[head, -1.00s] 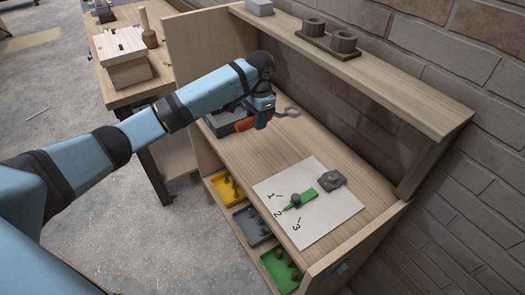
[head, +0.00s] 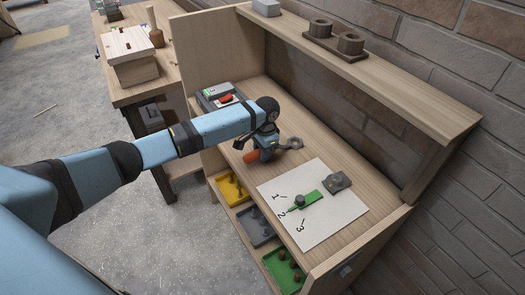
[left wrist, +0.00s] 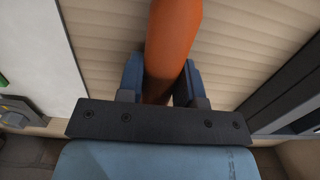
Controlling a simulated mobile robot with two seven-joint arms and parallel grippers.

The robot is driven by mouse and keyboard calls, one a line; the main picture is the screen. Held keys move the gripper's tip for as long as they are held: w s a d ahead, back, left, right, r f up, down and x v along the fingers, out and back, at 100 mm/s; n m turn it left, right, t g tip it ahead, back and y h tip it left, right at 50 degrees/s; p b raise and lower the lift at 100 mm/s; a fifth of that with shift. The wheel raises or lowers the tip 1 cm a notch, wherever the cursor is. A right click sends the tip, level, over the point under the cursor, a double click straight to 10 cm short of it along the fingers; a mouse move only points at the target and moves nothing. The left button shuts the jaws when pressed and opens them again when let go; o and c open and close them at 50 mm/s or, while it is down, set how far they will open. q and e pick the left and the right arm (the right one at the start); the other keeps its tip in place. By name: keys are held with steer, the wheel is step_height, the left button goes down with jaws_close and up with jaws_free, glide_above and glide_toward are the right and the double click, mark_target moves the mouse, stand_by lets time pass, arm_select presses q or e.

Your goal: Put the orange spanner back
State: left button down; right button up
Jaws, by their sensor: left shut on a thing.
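The orange spanner has an orange handle (head: 250,156) and a grey open head (head: 291,143). My left gripper (head: 264,150) is shut on the handle, over the bare bench top between the grey box and the white sheet. In the left wrist view the orange handle (left wrist: 172,40) runs between the two fingers (left wrist: 160,88). I cannot tell whether the spanner touches the bench. The white sheet (head: 325,229) carries the marks 1, 2 and 3, with a green tool (head: 306,201) beside 2. My right gripper is not in view.
A grey box (head: 209,92) with a red item stands at the bench's left end. A grey block (head: 338,181) lies on the sheet's far edge. Yellow (head: 225,187), grey and green trays sit below the front edge. A shelf (head: 400,80) overhangs the back.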

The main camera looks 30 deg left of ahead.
arm_select(q)
steer(key=c, duration=0.8)
jaws_free()
steer(key=shift+f, duration=0.1)
steer(key=shift+r, duration=0.25)
steer(key=r, duration=1.1)
steer(key=shift+w+d+r, duration=0.25)
steer(key=shift+w+r, duration=0.1)
steer(key=shift+r, duration=0.05)
